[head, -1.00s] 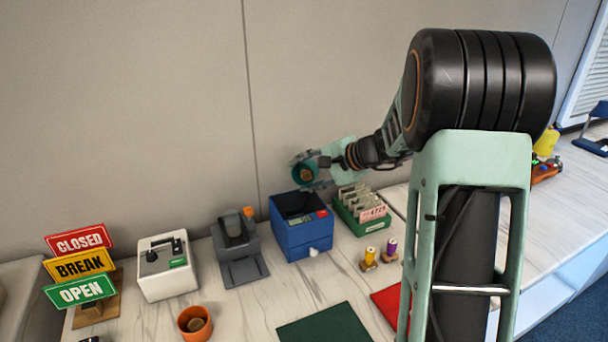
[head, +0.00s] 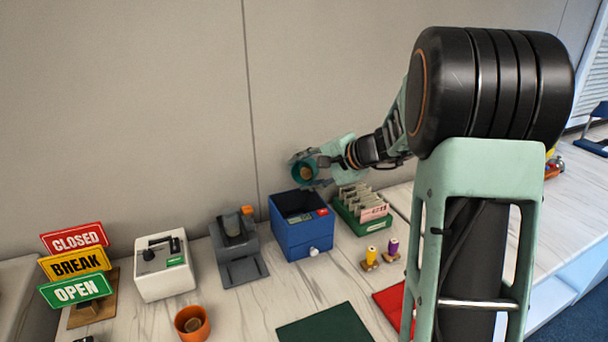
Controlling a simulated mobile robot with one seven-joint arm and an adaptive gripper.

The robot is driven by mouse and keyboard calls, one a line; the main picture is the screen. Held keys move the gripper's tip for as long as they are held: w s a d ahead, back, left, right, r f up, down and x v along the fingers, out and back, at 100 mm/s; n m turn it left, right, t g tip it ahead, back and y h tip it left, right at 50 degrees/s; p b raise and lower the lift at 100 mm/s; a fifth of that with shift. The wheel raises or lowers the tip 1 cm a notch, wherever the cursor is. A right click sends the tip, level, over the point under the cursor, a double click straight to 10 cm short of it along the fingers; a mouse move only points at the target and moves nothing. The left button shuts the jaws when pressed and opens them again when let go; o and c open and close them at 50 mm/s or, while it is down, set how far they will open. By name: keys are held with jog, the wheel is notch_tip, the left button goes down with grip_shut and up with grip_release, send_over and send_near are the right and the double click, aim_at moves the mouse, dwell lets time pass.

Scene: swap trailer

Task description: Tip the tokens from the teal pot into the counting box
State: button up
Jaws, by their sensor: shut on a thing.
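The teal pot (head: 304,170) is held above the back of the blue box, tilted on its side so its open mouth faces the camera. Something brownish shows inside it. My gripper (head: 318,164) is shut on the pot and reaches in from the right. The blue box (head: 305,239), likely the counting box, stands open on the counter below the pot.
A green card tray (head: 374,228) stands right of the box, a grey stand (head: 243,270) left. An orange pot (head: 192,324) with something brown inside, a dark green mat (head: 325,328) and two small spools (head: 371,256) are nearer. A white device (head: 166,277) and signs (head: 76,264) stand left.

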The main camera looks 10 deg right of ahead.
jog(key=shift+s+a+r+n+t+h+b, duration=0.15)
jog(key=shift+n+t+b, duration=0.2)
jog(key=shift+b, duration=1.75)
jog(key=shift+s+f+n+t+h+b, duration=0.1)
jog(key=shift+n+t+b, duration=0.25)
jog(key=shift+b, duration=1.75)
jog(key=shift+s+a+r+n+t+h+b, duration=0.15)
jog(key=shift+t+b, duration=0.25)
jog(key=shift+b, duration=1.7)
dwell(1.7)
